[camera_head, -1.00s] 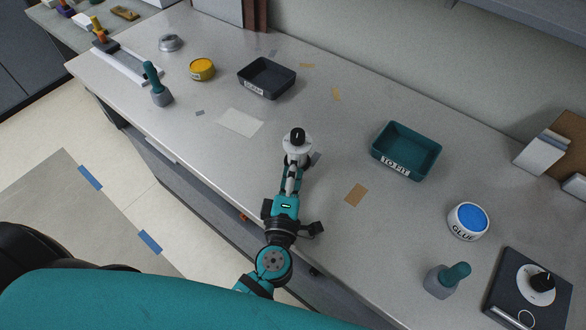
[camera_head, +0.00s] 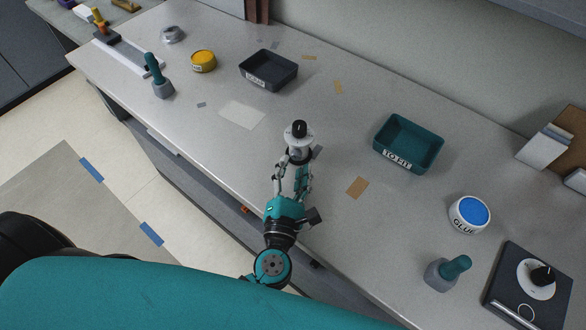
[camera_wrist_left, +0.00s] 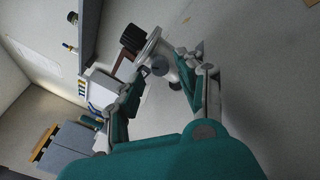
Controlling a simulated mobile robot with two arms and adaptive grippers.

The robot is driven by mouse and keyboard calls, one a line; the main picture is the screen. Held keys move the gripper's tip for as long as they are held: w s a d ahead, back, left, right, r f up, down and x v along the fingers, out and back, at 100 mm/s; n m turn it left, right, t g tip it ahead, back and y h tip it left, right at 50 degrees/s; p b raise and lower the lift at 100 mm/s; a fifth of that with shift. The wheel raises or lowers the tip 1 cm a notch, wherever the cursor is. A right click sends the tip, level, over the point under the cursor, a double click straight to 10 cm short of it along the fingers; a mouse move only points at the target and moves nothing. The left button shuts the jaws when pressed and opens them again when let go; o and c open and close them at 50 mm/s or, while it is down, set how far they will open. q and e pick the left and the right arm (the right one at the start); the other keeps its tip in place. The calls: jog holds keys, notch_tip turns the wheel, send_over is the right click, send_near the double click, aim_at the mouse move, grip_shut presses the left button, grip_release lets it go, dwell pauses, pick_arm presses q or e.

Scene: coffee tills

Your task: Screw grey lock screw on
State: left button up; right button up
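My right gripper is not in view.
A teal "TO FIT" tray (camera_head: 409,144) is to the right, a dark grey tray (camera_head: 268,71) behind left. A blue-topped glue tub (camera_head: 469,214), a teal-handled tool (camera_head: 448,274) and a dark unit with a knob (camera_head: 525,293) stand right. Bench around the gripper is mostly clear.

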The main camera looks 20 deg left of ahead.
pick_arm(q)
jog(key=shift+w, duration=0.1)
jog(key=shift+w+a+r+p, duration=0.15)
jog(key=shift+w+p, duration=0.15)
jog(key=shift+w, duration=0.75)
jog(key=shift+s, duration=0.1)
grip_shut()
jog(key=shift+m, duration=1.1)
jog(key=shift+c, duration=1.6)
grip_release()
jog(key=m, duration=0.2)
jog(key=shift+m, duration=0.4)
jog(key=o, duration=0.5)
jog(key=shift+o, duration=0.2)
